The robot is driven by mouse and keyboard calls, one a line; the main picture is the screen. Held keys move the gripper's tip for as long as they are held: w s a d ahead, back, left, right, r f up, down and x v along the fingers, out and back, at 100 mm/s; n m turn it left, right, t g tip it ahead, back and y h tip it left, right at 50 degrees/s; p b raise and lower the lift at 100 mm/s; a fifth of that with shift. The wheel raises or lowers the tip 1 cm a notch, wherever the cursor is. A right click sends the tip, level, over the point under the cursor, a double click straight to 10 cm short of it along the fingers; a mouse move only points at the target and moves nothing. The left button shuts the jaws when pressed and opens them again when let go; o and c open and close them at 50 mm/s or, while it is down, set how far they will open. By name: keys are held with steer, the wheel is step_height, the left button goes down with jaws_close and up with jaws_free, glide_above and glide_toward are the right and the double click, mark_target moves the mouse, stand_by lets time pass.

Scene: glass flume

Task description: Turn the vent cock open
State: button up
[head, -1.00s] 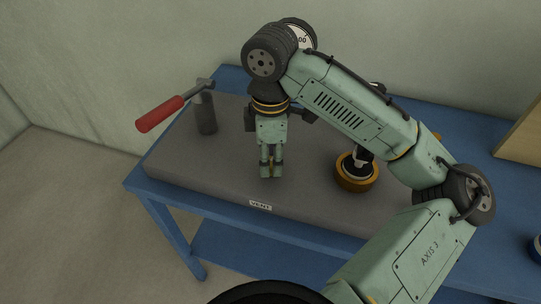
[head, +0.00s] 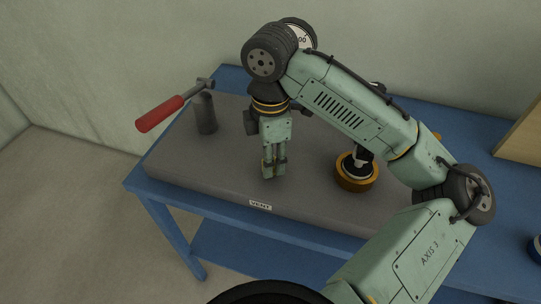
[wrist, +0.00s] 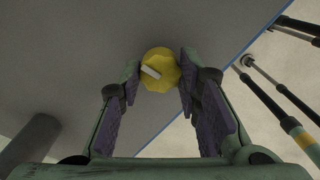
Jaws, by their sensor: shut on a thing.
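The vent cock is a yellow lobed knob (wrist: 165,67) with a white pointer bar, in the upper middle of the wrist view. The bar points to the left and slightly up there. My gripper (wrist: 160,78) has one finger on each side of the knob and is shut on it. In the head view my gripper (head: 273,172) points down at the front of the grey slab (head: 225,165), behind the VENT label (head: 260,205).
A red-handled lever (head: 160,113) on a dark post (head: 205,113) stands at the left of the slab. An orange-rimmed round fitting (head: 357,182) stands right of my gripper. A dial gauge (head: 304,38) is partly hidden behind my arm. The blue table (head: 165,203) carries the slab.

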steer(key=o, duration=1.1)
steer(key=shift+o, duration=0.2)
step_height(320, 180, up, 12)
steer(key=shift+s, duration=0.1)
